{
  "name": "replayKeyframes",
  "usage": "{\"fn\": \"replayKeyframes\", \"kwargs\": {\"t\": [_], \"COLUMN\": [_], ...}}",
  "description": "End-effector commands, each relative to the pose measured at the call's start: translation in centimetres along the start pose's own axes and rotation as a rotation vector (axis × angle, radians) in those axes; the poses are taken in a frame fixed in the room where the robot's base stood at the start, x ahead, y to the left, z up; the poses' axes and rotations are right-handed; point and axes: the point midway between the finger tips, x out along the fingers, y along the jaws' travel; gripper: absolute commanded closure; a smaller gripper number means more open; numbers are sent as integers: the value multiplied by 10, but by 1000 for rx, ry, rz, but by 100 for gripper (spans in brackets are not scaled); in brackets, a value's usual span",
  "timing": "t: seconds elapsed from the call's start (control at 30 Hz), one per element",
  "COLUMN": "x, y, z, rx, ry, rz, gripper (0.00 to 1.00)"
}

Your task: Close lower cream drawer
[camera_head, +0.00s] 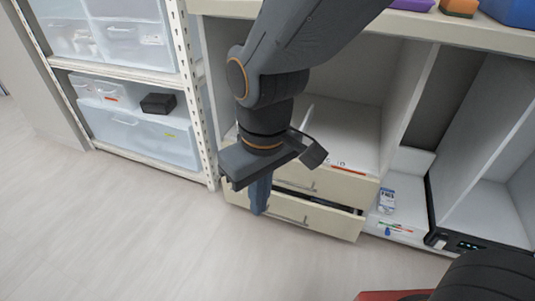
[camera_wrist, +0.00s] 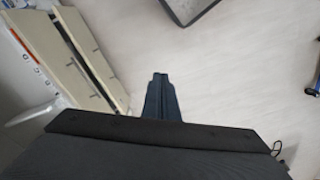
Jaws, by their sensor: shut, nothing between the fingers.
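The lower cream drawer (camera_head: 325,220) stands partly open at the bottom of the cabinet, with a dark gap showing along its top at the right. Its front also shows in the wrist view (camera_wrist: 95,58). The upper cream drawer (camera_head: 335,186) is just above it and sits further back. My gripper (camera_head: 260,208) is shut and empty, pointing down in front of the left part of the lower drawer. In the wrist view my gripper (camera_wrist: 159,78) is over the floor, to the right of the drawer fronts. I cannot tell whether it touches the drawer. My arm hides part of the upper drawer.
A white metal rack (camera_head: 185,90) with clear plastic bins (camera_head: 150,135) stands to the left. Open shelving with a small white-and-blue box (camera_head: 387,200) and pens is to the right. A red object (camera_head: 390,296) is at the bottom edge. The floor (camera_head: 120,230) in front is clear.

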Motion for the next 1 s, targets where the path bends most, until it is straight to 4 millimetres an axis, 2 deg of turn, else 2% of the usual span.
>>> {"fn": "replayKeyframes", "kwargs": {"t": [0.27, 0.47, 0.6, 0.8, 1.0], "x": [40, 88, 131, 202, 262], "y": [41, 71, 90, 113, 128], "z": [-89, -148, -184, -221, -238], "rx": [-504, -905, -1189, -1596, -1910], "ry": [-32, -73, -108, -162, -204], "rz": [106, 164, 192, 213, 215], "gripper": [100, 100, 100, 100, 100]}}
